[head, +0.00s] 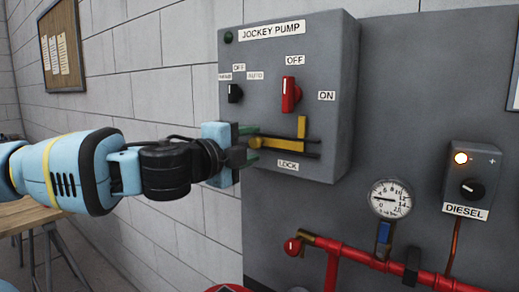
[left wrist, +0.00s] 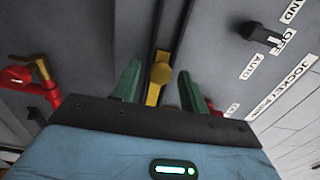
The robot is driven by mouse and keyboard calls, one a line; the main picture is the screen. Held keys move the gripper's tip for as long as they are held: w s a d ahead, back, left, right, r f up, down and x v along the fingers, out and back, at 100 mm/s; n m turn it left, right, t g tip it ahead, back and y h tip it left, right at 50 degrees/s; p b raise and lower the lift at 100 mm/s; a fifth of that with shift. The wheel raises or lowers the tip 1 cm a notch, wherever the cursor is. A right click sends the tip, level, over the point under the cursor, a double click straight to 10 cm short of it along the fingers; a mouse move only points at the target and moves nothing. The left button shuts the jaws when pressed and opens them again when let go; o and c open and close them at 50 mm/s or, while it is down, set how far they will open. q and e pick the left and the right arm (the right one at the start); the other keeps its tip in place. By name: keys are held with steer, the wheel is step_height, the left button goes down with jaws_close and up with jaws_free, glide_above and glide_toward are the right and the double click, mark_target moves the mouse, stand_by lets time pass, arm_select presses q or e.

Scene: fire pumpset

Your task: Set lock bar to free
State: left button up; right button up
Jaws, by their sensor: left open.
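The yellow lock bar (head: 285,145) sits on the front of the grey jockey pump panel (head: 260,110), above the LOCK label. It has a long flat part and an upright end piece at its right, near the red switch (head: 290,94). My left gripper (head: 252,142) is at the bar's left end with its green fingers open. In the left wrist view the round yellow end of the lock bar (left wrist: 161,74) shows between the two green fingers (left wrist: 160,88), with gaps on both sides. My right gripper is in neither view.
A black selector (head: 235,93) marked HAND, OFF and AUTO is above my left gripper. To the right are a pressure gauge (head: 390,199), a diesel control box (head: 471,183) and red pipes (head: 350,252). A wooden table (head: 30,215) stands at the left.

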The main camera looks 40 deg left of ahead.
arm_select(q)
steer(key=shift+w+a, duration=0.1)
steer(key=shift+w, duration=0.95)
jaws_close()
